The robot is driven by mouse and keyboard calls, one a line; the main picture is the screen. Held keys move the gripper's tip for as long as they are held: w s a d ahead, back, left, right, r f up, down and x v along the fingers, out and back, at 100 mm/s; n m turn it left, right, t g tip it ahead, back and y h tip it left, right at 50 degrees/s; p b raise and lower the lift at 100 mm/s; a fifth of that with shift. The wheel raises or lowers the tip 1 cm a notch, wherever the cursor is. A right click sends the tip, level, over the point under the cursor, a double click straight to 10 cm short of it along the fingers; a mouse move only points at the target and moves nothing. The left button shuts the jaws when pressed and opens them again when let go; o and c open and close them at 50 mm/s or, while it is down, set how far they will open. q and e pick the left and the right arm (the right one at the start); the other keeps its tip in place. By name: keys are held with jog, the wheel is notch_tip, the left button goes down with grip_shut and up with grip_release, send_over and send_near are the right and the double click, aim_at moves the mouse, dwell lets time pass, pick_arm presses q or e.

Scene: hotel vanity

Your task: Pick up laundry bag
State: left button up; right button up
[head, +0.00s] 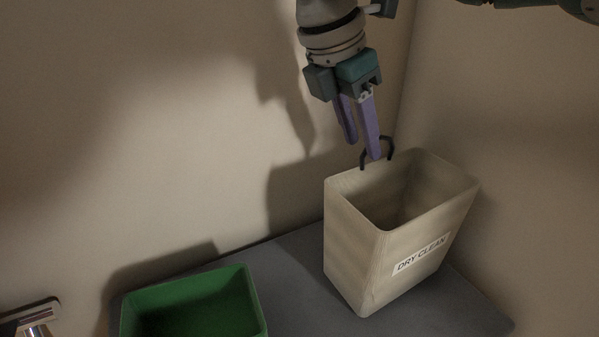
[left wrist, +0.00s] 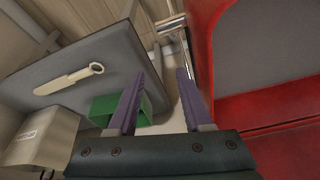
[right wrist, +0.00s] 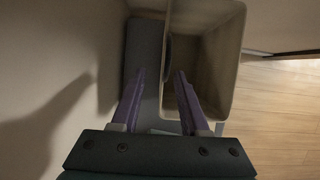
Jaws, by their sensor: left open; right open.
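The laundry bag (head: 352,230) is a beige, open-topped holder labelled "DRY CLEAN", standing upright on a grey surface by the wall corner. A dark handle (head: 389,148) rises from its back left rim. My right gripper (head: 362,149) points down at this handle with its fingers open; one fingertip overlaps it in the head view, and contact is unclear. In the right wrist view the bag (right wrist: 224,55) lies right of centre, with the dark handle (right wrist: 168,58) between the open fingers. My left gripper (left wrist: 158,76) is open and empty, away from a beige labelled container (left wrist: 40,140), apparently the bag.
A green bin (head: 190,285) stands left of the bag on the grey surface (head: 295,270). Walls close in behind and to the right. The left wrist view shows a pale ring-ended object (left wrist: 68,80) and red furniture (left wrist: 265,110) on the right.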

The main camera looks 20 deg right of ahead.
aim_at(370, 169)
pick_arm(q)
jog(key=shift+s+f+b, duration=0.2)
jog(key=shift+f+b, duration=0.3)
jog(key=shift+f, duration=0.1)
jog(key=shift+s+f+b, duration=0.15)
jog(key=shift+f+b, duration=0.3)
jog(key=shift+f, duration=0.15)
pick_arm(e)
jog(key=x, duration=0.4)
jog(key=shift+s+a+f, duration=0.1)
jog(key=shift+s, duration=0.2)
pick_arm(q)
notch_tip(370, 169, down, 4)
jog(key=b, duration=0.3)
jog(key=shift+r, duration=0.25)
pick_arm(e)
jog(key=x, duration=0.5)
jog(key=shift+s, duration=0.1)
pick_arm(q)
jog(key=shift+w+r, duration=0.1)
jog(key=shift+r, duration=0.05)
pick_arm(e)
jog(key=shift+c, duration=0.4)
grip_shut()
